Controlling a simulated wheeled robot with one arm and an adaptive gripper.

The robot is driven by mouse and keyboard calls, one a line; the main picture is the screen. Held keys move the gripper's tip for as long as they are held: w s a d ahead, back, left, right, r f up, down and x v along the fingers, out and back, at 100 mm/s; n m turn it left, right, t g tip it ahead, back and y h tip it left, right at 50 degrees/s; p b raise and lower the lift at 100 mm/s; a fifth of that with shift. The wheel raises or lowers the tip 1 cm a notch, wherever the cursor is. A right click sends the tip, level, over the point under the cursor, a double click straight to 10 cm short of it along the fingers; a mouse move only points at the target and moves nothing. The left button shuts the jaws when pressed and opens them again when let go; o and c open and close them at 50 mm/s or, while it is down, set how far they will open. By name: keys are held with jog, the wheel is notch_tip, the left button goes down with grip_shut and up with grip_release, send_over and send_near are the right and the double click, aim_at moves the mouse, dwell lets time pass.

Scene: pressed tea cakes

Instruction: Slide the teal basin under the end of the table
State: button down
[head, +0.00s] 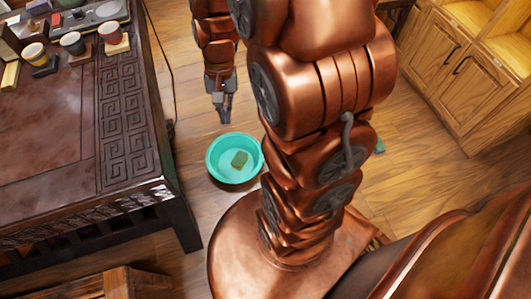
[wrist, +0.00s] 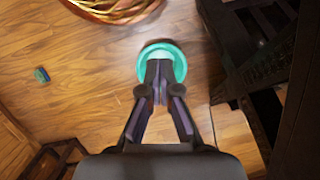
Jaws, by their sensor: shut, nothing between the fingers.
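The teal basin (head: 214,172) stands on the wooden floor beside the right end of the dark carved table (head: 128,160), a little apart from its corner leg. My gripper (head: 226,119) points down just behind the basin in the head view and is shut and empty. In the wrist view my gripper (wrist: 160,63) shows its fingertips together over the near part of the basin (wrist: 178,57). I cannot tell whether the fingertips touch the basin. The table (wrist: 262,65) shows at the right there.
Several cups and trays stand on the table's far end. A wooden stool (head: 115,284) is at the bottom left. Wooden cabinets (head: 445,65) stand at the right. A small teal and dark item (wrist: 42,75) lies on the floor. My base is close in front of the basin.

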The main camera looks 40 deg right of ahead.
jog(key=w+d+f+m+t+y+b, duration=0.1)
jog(key=w+d+f+m+b, duration=0.3)
jog(key=d+f, duration=0.5)
jog(key=w+d+f+m+t+b, duration=0.1)
jog(key=w+d+f+m+b, duration=0.35)
jog(key=f, duration=0.85)
jog(key=s+d+f+m+b, duration=0.1)
jog(key=d+f+m+b, duration=0.1)
jog(key=d+f, duration=0.5)
jog(key=d+f+m+t+b, duration=0.1)
jog(key=d+f+m, duration=0.2)
jog(key=f, duration=0.8)
jog(key=s+d+f+m+b, duration=0.1)
jog(key=d+f+m+b, duration=0.1)
jog(key=d+f, duration=0.6)
jog(key=b+x, duration=0.1)
jog(key=x, duration=0.2)
jog(key=a+b+x, duration=0.1)
jog(key=x, duration=0.3)
jog(key=b+x, duration=0.1)
jog(key=x, duration=0.3)
jog(key=shift+w+a+r, duration=0.1)
jog(key=shift+w+a, duration=0.05)
jog(key=shift+a, duration=0.25)
jog(key=shift+w+a+b, duration=0.3)
jog(key=shift+a, duration=0.3)
jog(key=shift+w+a+b, duration=0.3)
jog(key=shift+a, duration=0.35)
jog(key=shift+w+a, duration=0.3)
jog(key=shift+a, duration=0.3)
